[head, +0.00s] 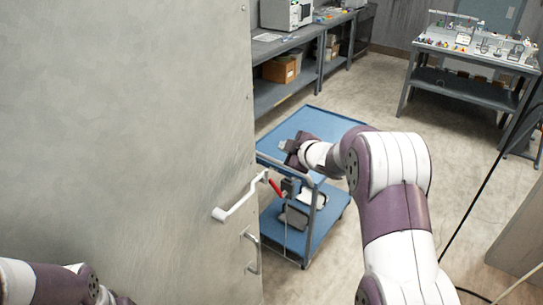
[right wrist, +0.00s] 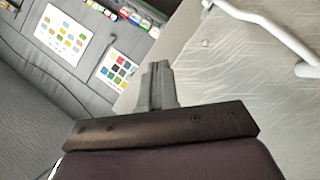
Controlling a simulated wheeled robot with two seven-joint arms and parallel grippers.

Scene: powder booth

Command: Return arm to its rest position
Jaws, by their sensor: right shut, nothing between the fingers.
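My right arm reaches forward from the lower right in the head view. Its gripper (head: 287,146) is in front of the blue cart, just right of the grey door's edge. In the right wrist view the gripper's fingers (right wrist: 157,84) are together and hold nothing. The large grey door (head: 125,130) fills the left of the head view. Its white lever handle (head: 238,199) sticks out below and left of the gripper, apart from it. My left arm shows only in part at the lower left, and its gripper is not in view.
A blue two-tier cart (head: 329,124) stands behind my right gripper. A grey workbench (head: 290,44) with a boxy machine (head: 287,14) is at the back. Another table (head: 470,54) with small parts is at the upper right.

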